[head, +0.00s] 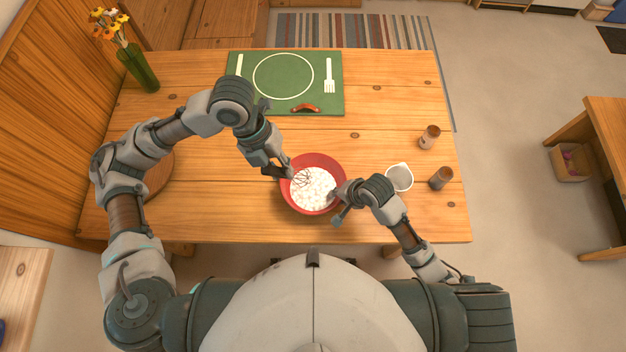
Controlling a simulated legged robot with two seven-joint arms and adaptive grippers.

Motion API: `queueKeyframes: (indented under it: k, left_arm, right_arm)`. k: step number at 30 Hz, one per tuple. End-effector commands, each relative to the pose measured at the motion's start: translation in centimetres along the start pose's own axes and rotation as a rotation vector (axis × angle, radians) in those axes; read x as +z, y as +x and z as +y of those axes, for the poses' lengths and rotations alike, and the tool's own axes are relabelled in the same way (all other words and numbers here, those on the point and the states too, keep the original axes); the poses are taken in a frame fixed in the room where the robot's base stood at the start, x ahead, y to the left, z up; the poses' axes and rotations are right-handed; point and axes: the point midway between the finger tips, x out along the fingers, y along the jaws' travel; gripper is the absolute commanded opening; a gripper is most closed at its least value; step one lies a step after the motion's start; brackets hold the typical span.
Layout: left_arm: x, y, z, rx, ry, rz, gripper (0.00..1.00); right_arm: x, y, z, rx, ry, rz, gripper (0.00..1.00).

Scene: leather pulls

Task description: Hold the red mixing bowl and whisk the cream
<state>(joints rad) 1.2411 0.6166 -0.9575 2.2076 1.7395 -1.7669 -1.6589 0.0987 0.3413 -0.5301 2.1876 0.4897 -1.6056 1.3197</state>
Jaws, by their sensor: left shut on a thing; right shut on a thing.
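The red mixing bowl (325,160) stands on the table near its front edge, with white cream (315,193) in it. The wire loops of the whisk (303,178) show inside the bowl at the left, over the cream. My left gripper (282,171) is at the bowl's upper-left rim, shut on the whisk; its fingers hide most of the handle. My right gripper (336,197) is shut on the bowl at its right rim, which it partly covers.
A small white cup (399,177) stands right of the bowl, near two shakers, one farther back (429,137) and one nearer (440,178). A green placemat (240,95) lies at the back. A round wooden board (160,172) is partly under my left arm. A flower vase (138,68) stands back left.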

Motion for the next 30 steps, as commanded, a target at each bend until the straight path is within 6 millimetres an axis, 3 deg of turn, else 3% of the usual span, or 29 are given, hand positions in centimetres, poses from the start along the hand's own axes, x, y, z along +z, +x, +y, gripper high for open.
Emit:
queueKeyframes:
  k: [11,12,15,25,30]
  left_arm:
    - [0.0,0.0,0.0,0.0,0.0,0.0,0.0]
    - [0.0,0.0,0.0,0.0,0.0,0.0,0.0]
    - [0.0,0.0,0.0,0.0,0.0,0.0,0.0]
    - [0.0,0.0,0.0,0.0,0.0,-0.001,0.0]
    - [0.0,0.0,0.0,0.0,0.0,-0.001,0.0]
  right_arm:
    - [0.0,0.1,0.1,0.003,0.001,0.0,0.0]
    - [0.0,0.1,0.1,0.003,0.001,0.0,0.29]
    - [0.0,0.1,0.1,0.003,0.001,0.0,0.53]
    - [0.0,-0.2,0.0,0.0,0.0,0.001,0.53]
    - [-0.1,-2.4,-0.1,-0.003,0.0,0.003,0.53]
